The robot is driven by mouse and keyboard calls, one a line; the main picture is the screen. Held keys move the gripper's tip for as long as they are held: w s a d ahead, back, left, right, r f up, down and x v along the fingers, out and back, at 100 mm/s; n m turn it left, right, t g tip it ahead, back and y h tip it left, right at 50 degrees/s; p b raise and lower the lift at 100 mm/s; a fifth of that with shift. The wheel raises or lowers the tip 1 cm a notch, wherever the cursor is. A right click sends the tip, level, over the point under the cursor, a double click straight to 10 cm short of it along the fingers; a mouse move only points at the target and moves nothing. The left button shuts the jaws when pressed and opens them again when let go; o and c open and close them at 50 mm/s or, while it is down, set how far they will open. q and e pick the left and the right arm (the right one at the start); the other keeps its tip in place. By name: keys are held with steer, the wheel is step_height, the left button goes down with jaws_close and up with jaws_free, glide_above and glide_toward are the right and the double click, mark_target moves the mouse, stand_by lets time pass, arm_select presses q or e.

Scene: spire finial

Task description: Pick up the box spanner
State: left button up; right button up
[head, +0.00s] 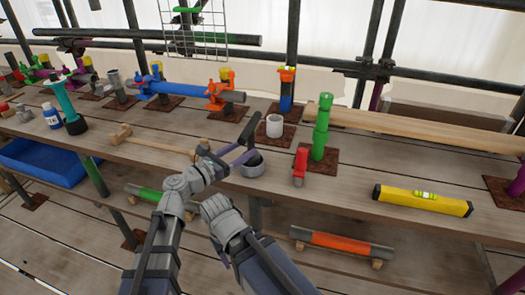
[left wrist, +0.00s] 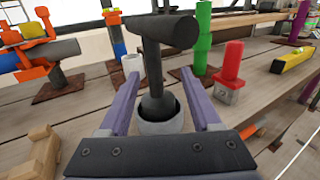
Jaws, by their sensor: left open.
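The box spanner (head: 250,130) is a dark T-handled tool standing in a small grey round pot (head: 253,168) on the plank bench. In the left wrist view the spanner (left wrist: 153,70) stands upright, its crossbar at the top and its rounded lower end inside the pot (left wrist: 160,122). My left gripper (head: 232,156) is open, and its purple fingers reach to either side of the shaft. In the left wrist view my left gripper (left wrist: 160,75) shows clear gaps between both fingers and the shaft. I cannot make out my right gripper.
A white cup (head: 275,125) stands behind the pot. A red-handled tool (head: 300,165) and a green post (head: 321,125) are to the right, then a yellow level (head: 423,200). A wooden mallet (head: 150,143) lies left. Clamped tubes line the back.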

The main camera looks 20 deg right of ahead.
arm_select(q)
steer(key=shift+x, duration=1.4)
steer(key=shift+w+a+x, duration=0.1)
steer(key=shift+w+x, duration=0.1)
steer(key=shift+x, duration=1.1)
steer(key=shift+w+a+x, duration=0.1)
steer(key=shift+w+x, duration=0.05)
steer(key=shift+x, duration=1.1)
steer(key=shift+f, duration=0.1)
jaws_close()
